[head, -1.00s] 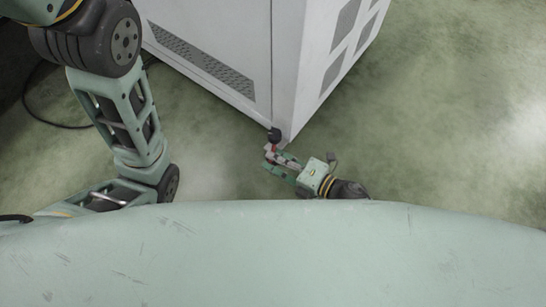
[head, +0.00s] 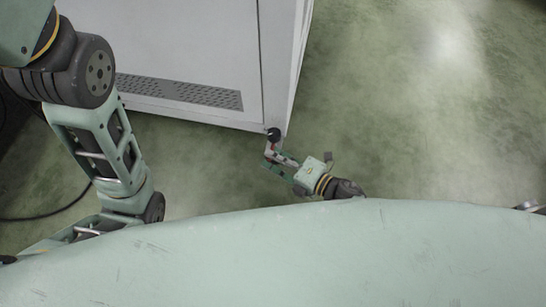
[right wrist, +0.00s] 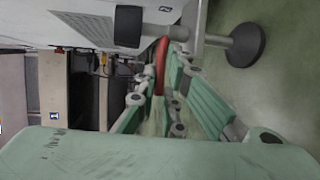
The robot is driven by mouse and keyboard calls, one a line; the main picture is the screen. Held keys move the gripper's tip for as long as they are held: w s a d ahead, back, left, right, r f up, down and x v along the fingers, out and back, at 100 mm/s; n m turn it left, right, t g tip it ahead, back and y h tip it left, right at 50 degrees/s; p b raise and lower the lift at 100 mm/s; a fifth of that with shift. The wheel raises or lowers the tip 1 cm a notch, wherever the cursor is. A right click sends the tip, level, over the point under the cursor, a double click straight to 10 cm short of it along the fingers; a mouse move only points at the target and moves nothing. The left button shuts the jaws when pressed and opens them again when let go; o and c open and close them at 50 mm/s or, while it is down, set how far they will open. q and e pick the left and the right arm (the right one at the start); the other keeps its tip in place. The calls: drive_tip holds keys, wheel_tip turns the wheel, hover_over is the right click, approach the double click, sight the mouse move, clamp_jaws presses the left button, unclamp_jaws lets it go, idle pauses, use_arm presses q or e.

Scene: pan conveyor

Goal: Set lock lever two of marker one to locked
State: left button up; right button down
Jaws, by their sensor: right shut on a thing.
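A red lever (right wrist: 162,66) sits by a grey metal bracket and a black round foot (right wrist: 246,45) at the lower corner of a white cabinet (right wrist: 90,22). My right gripper (right wrist: 160,84) is shut on the red lever, with green finger links on both sides of it. In the head view, my right gripper (head: 273,160) is low at the cabinet's near corner (head: 272,120), beside a black round part (head: 273,134). The lever is barely visible there. My left arm shows at the left, but its gripper is not in view.
A dark cable (head: 60,213) lies on the floor at the left. The green floor (head: 420,120) right of the cabinet is clear.

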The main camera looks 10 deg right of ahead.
drive_tip(key=c, duration=2.1)
unclamp_jaws()
drive_tip(key=v, duration=1.2)
drive_tip(key=shift+s, duration=0.1)
